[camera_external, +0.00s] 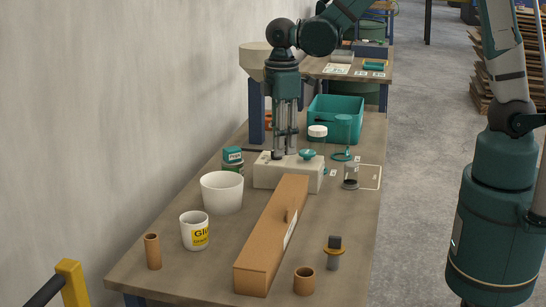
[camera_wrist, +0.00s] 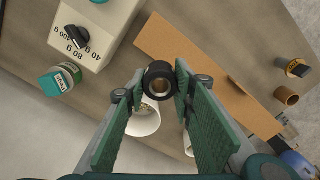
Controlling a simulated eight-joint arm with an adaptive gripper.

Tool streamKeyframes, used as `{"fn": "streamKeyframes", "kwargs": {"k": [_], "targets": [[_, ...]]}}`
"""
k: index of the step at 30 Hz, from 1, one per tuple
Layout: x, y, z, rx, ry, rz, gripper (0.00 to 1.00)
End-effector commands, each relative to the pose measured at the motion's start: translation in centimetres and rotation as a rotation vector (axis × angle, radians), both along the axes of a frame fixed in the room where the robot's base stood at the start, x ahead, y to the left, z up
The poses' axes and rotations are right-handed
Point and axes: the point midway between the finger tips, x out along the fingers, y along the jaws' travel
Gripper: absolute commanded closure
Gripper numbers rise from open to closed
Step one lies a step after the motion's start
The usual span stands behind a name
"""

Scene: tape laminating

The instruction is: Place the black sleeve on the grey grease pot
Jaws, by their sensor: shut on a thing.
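My gripper (camera_wrist: 160,85) points down and is shut on the black sleeve (camera_wrist: 161,67), a short dark ring with a hole through it, in the wrist view. In the outside view my gripper (camera_external: 290,145) is over the far part of the table, by the cream machine, and the sleeve is hard to make out. A small grey pot-like thing (camera_external: 333,261) with an amber rim and a dark block on top stands at the near right; it also shows in the wrist view (camera_wrist: 293,67). I cannot tell surely whether it is the grease pot. The sleeve is apart from it.
The cream machine (camera_external: 265,178) has a black dial (camera_wrist: 77,38). A long cardboard box (camera_external: 262,243) lies mid-table. A white tub (camera_external: 221,192), a glue mug (camera_external: 194,231) and brown tubes (camera_external: 153,252) (camera_external: 304,281) stand around it. A teal crate (camera_external: 334,124) is behind.

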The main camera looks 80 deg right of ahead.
Motion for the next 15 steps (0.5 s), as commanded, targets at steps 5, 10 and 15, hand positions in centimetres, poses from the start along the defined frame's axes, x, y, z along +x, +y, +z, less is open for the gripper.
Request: {"fn": "streamKeyframes", "kwargs": {"k": [5, 10, 15], "targets": [[-2.5, -3.9, 0.6, 0.000, 0.000, -0.104, 0.87], [-5.1, -7.1, 1.0, 0.000, 0.000, -0.202, 0.87], [-7.8, -10.0, 1.3, 0.000, 0.000, -0.300, 0.87]]}}
